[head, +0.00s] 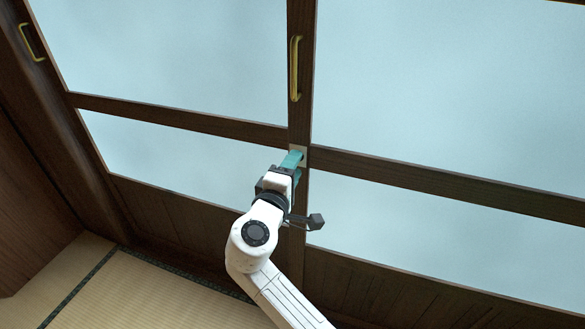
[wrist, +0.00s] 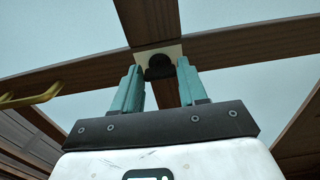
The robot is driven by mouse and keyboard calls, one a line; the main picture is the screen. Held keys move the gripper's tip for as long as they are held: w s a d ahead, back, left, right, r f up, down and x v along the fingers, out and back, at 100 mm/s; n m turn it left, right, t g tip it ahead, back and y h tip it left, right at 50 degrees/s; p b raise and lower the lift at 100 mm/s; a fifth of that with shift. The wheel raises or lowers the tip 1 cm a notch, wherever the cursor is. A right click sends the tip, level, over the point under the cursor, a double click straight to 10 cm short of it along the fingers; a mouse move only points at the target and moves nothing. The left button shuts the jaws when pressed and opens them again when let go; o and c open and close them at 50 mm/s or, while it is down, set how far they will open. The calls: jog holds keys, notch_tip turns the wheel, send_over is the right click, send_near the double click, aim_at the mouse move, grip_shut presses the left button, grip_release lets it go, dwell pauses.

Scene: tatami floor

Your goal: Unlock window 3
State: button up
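The window (head: 200,55) has dark wooden frames and pale blue panes. A small pale lock plate (head: 298,153) sits on the middle upright where the crossbar meets it. In the wrist view the plate (wrist: 174,52) carries a dark knob (wrist: 158,67). My gripper (head: 294,158) reaches up to the plate with teal fingers. In the wrist view my gripper (wrist: 160,78) is open, with one finger on each side of the knob and a gap between them. I cannot tell whether the fingers touch the plate. No window number is visible.
A brass handle (head: 295,68) is on the middle upright above the plate. Another brass handle (head: 32,42) is on the left upright. A brass handle also shows in the wrist view (wrist: 32,97). Tatami floor (head: 130,295) is clear at the lower left.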

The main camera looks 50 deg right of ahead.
jog(key=o, duration=0.4)
jog(key=p+v, duration=0.1)
jog(key=v, duration=0.9)
jog(key=shift+s+a, duration=0.15)
jog(key=shift+a, duration=0.2)
jog(key=s+d+f+m+g+y, duration=0.1)
jog(key=s+d+f+y, duration=0.15)
jog(key=f, duration=0.25)
jog(key=s+d+f+m+g+y, duration=0.1)
jog(key=s+f+y, duration=0.25)
jog(key=f, duration=0.25)
jog(key=s+a+f+m+g+y, duration=0.1)
jog(key=s+a+f+g+y, duration=0.1)
jog(key=s+a+f+y, duration=0.4)
jog(key=s+a+f+m+g+y, duration=0.1)
jog(key=s+a+f+y, duration=0.1)
jog(key=s+f+y, duration=0.6)
jog(key=r+h+p, duration=0.1)
jog(key=r+p, duration=0.4)
jog(key=r, duration=0.1)
jog(key=s+r+h+p, duration=0.1)
jog(key=r+p, duration=0.5)
jog(key=r+h+p, duration=0.1)
jog(key=r+p, duration=0.5)
jog(key=shift+s+r, duration=0.1)
jog(key=shift+s, duration=0.3)
